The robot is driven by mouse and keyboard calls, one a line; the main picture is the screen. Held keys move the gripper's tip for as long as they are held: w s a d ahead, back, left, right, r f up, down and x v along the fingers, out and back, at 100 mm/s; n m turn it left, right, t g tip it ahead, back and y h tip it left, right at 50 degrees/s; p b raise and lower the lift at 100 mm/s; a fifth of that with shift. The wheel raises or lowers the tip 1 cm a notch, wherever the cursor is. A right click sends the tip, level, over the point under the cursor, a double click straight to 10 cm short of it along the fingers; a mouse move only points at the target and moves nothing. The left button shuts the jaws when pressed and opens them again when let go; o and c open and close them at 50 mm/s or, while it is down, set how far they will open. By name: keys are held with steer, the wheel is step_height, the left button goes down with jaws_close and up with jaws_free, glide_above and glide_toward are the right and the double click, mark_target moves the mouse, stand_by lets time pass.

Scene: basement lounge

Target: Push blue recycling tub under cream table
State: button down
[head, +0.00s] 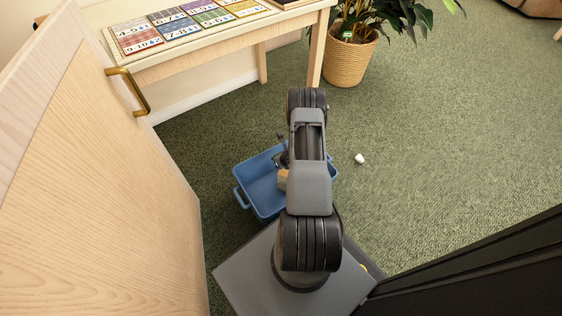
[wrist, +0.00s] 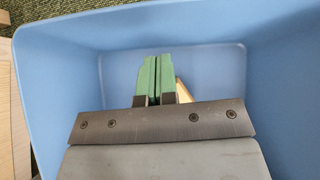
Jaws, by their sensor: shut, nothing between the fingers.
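The blue recycling tub (head: 257,187) stands on the green carpet in front of my base, partly hidden under my arm. The cream table (head: 205,46) is beyond it, at the upper left, with open floor between them. In the wrist view the tub's walls (wrist: 60,75) surround my gripper (wrist: 158,65). Its green-padded fingers are shut together and empty, pointing into the tub. I cannot tell whether they touch the tub. In the head view my arm mostly hides the gripper. A tan item (head: 283,180) lies in the tub and shows partly behind the fingers.
A pale wooden door (head: 95,190) with a brass handle closes off the left side. A potted plant in a woven basket (head: 348,58) stands right of the table leg (head: 318,45). A small white object (head: 360,158) lies on the carpet. The carpet to the right is clear.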

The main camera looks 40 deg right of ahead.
mark_target(269, 151)
steer(key=w, duration=0.1)
steer(key=w+f+b, duration=0.1)
steer(key=w, duration=0.1)
steer(key=shift+w, duration=0.25)
steer(key=shift+w+b, duration=0.35)
steer(key=shift+w, duration=0.45)
steer(key=shift+d, duration=0.1)
